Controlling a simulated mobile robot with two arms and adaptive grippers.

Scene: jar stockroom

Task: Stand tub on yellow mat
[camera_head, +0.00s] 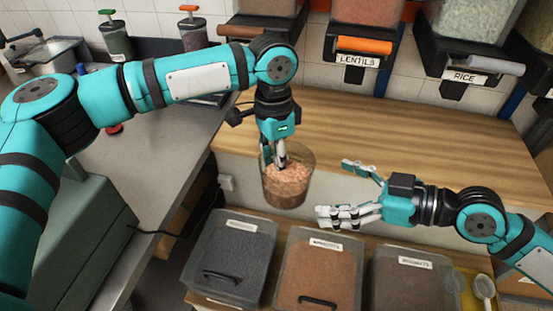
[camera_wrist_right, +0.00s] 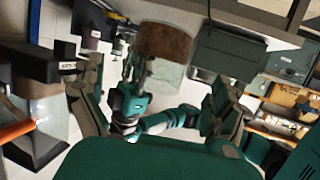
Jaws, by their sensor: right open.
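The tub (camera_head: 287,187) is a clear round container filled with pinkish-brown contents. It hangs upright above the front bins, left of my right gripper. My left gripper (camera_head: 274,158) reaches down from above and is shut on its rim. The tub also shows in the right wrist view (camera_wrist_right: 165,45), with my left gripper (camera_wrist_right: 136,72) at it. My right gripper (camera_head: 338,190) is open and empty, its fingers pointing at the tub with a gap between. A yellow surface (camera_head: 463,285) shows at the bottom right; I cannot tell whether it is the mat.
Lidded bins, dark (camera_head: 231,255) and brown (camera_head: 318,268), stand below the tub. A wooden counter (camera_head: 420,135) behind is mostly clear. Dispensers labelled lentils (camera_head: 358,60) and rice (camera_head: 465,75) hang above it. A scoop (camera_head: 485,288) lies by the yellow surface.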

